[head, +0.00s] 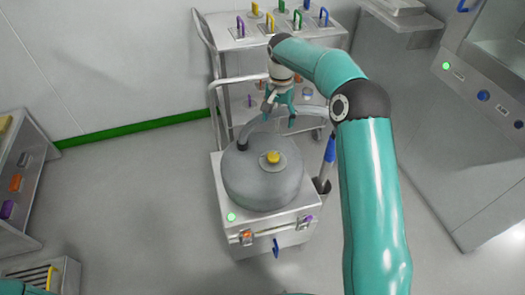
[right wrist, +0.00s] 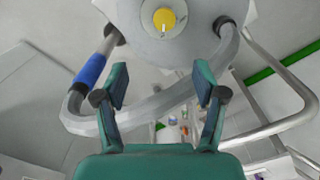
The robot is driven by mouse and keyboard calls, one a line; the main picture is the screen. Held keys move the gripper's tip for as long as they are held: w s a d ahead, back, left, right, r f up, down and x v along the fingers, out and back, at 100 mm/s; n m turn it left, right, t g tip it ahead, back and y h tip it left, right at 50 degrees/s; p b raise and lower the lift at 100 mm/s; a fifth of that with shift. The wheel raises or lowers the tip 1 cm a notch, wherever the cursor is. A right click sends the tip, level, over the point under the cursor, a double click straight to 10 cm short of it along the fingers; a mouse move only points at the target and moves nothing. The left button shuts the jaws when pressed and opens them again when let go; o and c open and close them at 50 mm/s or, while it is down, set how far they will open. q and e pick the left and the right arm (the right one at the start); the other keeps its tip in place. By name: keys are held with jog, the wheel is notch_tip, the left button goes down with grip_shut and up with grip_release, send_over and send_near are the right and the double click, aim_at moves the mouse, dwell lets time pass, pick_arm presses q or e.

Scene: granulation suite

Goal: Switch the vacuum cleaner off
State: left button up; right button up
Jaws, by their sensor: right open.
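The vacuum cleaner (head: 262,188) is a grey drum on a white box-shaped base. A yellow knob (head: 272,157) sits on a round plate on its lid; it also shows at the top of the right wrist view (right wrist: 164,18). A green lamp (head: 231,217) glows on the base's front left corner. A grey hose (right wrist: 150,105) curves from the lid to a blue-gripped wand (head: 329,150). My right gripper (head: 279,114) is open and empty, above the hose side of the drum and apart from the knob. My left gripper does not show.
A steel trolley (head: 225,40) with coloured-handled items stands right behind the vacuum cleaner. A steel machine (head: 408,110) stands at the right and a shelf unit (head: 25,165) at the left. The floor (head: 135,200) left of the vacuum cleaner is clear.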

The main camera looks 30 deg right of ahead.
send_near(273, 156)
notch_tip(273, 156, down, 9)
jog(key=shift+f, duration=0.1)
dwell(0.5)
